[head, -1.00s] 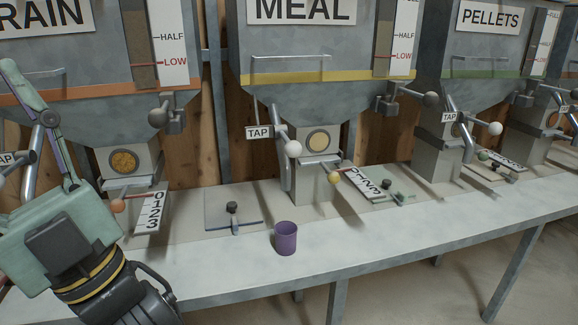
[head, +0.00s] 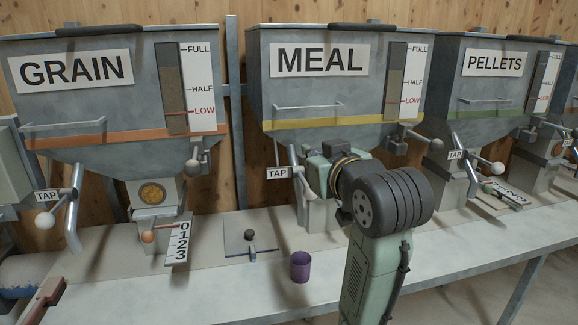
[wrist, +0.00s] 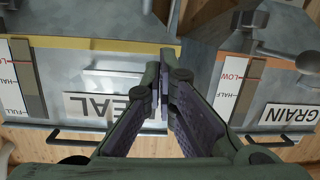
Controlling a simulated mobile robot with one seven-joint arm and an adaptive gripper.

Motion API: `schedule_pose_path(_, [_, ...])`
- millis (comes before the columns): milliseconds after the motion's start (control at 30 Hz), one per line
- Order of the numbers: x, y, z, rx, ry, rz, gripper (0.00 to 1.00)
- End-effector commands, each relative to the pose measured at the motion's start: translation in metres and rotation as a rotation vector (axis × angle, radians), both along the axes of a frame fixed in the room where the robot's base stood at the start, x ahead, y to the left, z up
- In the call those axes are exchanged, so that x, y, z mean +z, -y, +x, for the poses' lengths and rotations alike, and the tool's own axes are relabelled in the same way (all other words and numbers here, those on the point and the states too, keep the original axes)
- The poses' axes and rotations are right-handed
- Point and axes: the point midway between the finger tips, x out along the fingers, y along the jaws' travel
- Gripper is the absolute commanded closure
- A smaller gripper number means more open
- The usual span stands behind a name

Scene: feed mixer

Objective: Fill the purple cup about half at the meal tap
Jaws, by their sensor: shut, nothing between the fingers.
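The purple cup (head: 300,267) stands upright on the bench, in front and to the left of my arm in the head view. I cannot make out any contents in it. The meal hopper (head: 262,95) has its TAP lever with a white ball (head: 297,171) at its lower left. My gripper is in front of the meal outlet, beside that lever, and hides the outlet. In the wrist view my gripper (wrist: 164,84) is shut and empty, its fingertips together in front of the hopper face. I cannot tell whether it touches the lever.
The grain hopper (head: 100,105) with its own lever is at the left, and the pellets hopper (head: 470,70) at the right. A flat plate with a black knob (head: 249,235) lies left of the cup. A 0-1-2-3 scale (head: 180,243) sits below the grain outlet. The bench front is mostly clear.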

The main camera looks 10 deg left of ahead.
Motion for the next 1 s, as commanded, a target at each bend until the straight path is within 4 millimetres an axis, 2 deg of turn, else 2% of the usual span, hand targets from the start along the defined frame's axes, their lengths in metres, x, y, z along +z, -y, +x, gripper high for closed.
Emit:
schedule_pose_path(33, [-0.001,0.013,-0.002,-0.018,-0.027,-0.009,1.0])
schedule_pose_path(167, [-0.007,0.029,-0.005,-0.037,-0.069,-0.021,1.0])
schedule_pose_path(567, [-0.009,0.028,-0.003,-0.037,-0.075,-0.022,1.0])
schedule_pose_path(767, [-0.014,0.019,0.019,-0.033,-0.078,-0.022,1.0])
schedule_pose_path(1000, [-0.026,0.002,0.066,-0.034,-0.079,-0.022,1.0])
